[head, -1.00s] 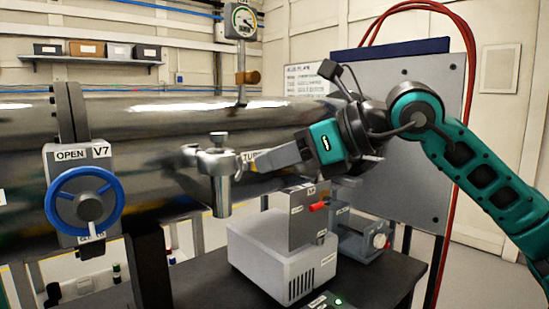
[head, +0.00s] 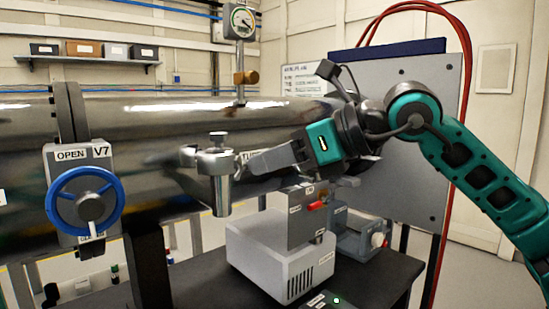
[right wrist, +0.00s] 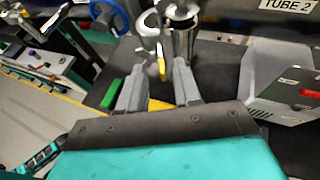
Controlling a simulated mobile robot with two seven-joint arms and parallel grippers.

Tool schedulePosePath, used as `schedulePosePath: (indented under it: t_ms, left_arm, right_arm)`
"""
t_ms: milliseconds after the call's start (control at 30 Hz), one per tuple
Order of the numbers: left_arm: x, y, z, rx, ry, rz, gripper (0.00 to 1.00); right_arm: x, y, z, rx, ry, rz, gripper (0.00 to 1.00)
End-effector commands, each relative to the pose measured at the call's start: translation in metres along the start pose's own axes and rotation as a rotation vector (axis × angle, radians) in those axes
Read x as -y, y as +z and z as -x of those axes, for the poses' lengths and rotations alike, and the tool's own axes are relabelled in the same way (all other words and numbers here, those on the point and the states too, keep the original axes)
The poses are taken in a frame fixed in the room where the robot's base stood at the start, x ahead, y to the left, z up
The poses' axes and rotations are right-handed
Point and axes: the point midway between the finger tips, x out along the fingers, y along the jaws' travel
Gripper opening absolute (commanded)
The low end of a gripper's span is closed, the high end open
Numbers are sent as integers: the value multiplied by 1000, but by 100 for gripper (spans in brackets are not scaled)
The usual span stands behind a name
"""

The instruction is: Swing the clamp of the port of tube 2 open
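Tube 2 (head: 150,125) is the large shiny steel tube across the head view; its label is partly hidden behind my right gripper. Its port (head: 222,195) is a steel cylinder with a clamp (head: 217,160) around its upper part. In the right wrist view the port (right wrist: 184,38) stands beyond my fingers, with the clamp (right wrist: 148,28) and its yellow-tipped lever (right wrist: 161,68) to its left. My right gripper (right wrist: 158,72) is open, its fingers apart with the yellow tip near the gap between them. I cannot tell if they touch it. My left gripper is not in view.
A blue handwheel valve marked V7 (head: 85,205) is at the left. A gauge (head: 240,22) stands above the tube. Below my right gripper a light grey pump unit (head: 270,258) sits on a dark table (head: 375,285). A grey panel (head: 425,120) stands behind my right arm.

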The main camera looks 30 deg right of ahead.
Motion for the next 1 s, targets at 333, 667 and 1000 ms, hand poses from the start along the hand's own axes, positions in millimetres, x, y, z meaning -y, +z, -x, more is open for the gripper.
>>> schedulePosePath:
  t_ms: [333, 667, 1000]
  left_arm:
    - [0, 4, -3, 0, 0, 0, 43]
    - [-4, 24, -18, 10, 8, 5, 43]
    - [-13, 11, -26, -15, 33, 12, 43]
  right_arm:
    - [2, -2, 11, -1, -5, -1, 33]
    - [2, -5, 76, 0, -9, 1, 33]
    - [1, -1, 125, 1, -2, 0, 33]
